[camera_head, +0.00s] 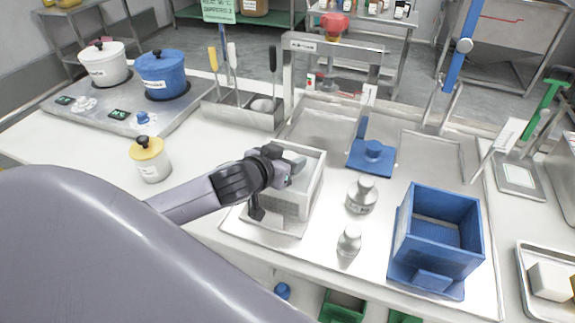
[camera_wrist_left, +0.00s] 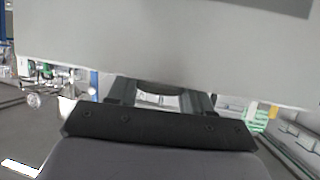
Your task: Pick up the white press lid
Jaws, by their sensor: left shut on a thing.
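My left gripper (camera_head: 288,168) reaches in from the left over the white press box (camera_head: 292,206), with its fingers at the box's open top. It is shut on the white press lid, which is mostly hidden by the gripper in the head view. I cannot tell whether the lid is in the box or just above it. In the left wrist view a broad pale grey surface (camera_wrist_left: 170,45) fills the upper part, close to the gripper (camera_wrist_left: 160,98); it hides what the fingers touch. My right gripper is not in view.
A blue press box (camera_head: 445,225) stands at the right, and a blue lid (camera_head: 372,156) lies behind. Two metal weights (camera_head: 361,196) (camera_head: 349,241) stand between the boxes. A yellow-lidded pot (camera_head: 150,160) stands left, near my arm. A utensil holder (camera_head: 243,108) stands behind.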

